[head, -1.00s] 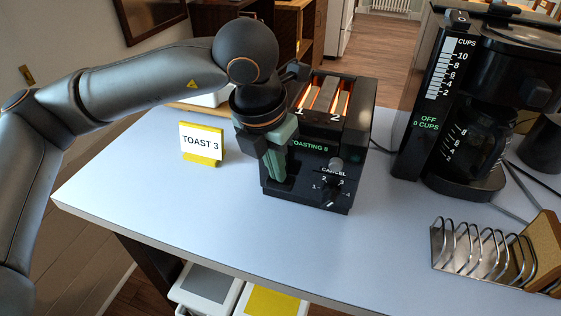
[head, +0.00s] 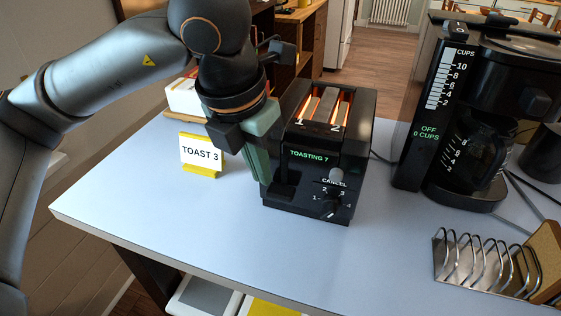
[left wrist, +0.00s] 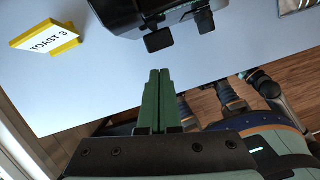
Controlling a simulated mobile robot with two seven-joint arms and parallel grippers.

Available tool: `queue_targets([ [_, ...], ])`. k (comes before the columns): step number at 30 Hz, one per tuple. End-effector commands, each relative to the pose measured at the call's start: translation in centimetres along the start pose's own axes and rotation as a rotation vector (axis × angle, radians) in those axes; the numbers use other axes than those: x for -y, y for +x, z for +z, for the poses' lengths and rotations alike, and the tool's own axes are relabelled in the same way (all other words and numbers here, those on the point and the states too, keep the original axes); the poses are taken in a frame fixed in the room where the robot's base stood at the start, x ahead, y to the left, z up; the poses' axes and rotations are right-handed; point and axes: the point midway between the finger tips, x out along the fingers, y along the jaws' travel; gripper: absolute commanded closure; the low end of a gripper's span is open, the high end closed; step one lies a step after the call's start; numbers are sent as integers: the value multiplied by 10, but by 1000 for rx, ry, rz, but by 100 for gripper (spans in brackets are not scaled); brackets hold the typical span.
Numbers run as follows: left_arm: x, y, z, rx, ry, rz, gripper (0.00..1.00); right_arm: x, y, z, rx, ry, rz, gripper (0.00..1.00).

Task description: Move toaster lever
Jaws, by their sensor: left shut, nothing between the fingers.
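The black toaster (head: 338,150) stands on the pale counter with its two slots glowing orange. Its green display reads "TOASTING 7". The front has a cancel button and a dial (head: 330,205). The lever's place, low on the front's left side, is dark in the head view. In the left wrist view two black tabs stick out of the toaster front (left wrist: 135,14); the left tab (left wrist: 160,41) looks like the lever, low down. My left gripper (head: 265,178) has its green fingers shut and empty, at the toaster's front left. In the left wrist view its fingertips (left wrist: 159,72) are apart from the tabs.
A yellow stand with a "TOAST 3" card (head: 202,154) is close to the left of my gripper. A coffee maker (head: 470,110) and a wire toast rack (head: 480,262) stand to the right. The counter's front (head: 200,245) is clear.

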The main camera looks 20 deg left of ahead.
Motion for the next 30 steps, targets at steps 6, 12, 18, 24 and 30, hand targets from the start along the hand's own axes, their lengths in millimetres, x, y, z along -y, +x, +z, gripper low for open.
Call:
queue_targets([
  [6,0,-51,1,4,1,1,100,0,-2,-4,-5,-1,1,100],
  [12,0,-78,0,1,1,0,100,-3,-3,-4,-6,-2,7,100],
  [18,0,-85,0,-1,2,0,100,-6,-3,-4,-6,-1,13,100],
  [24,0,-85,0,-1,2,0,100,-6,-2,-4,-6,-1,13,100],
  [30,0,-85,0,-1,1,0,100,-5,-3,-4,-6,-1,12,100],
])
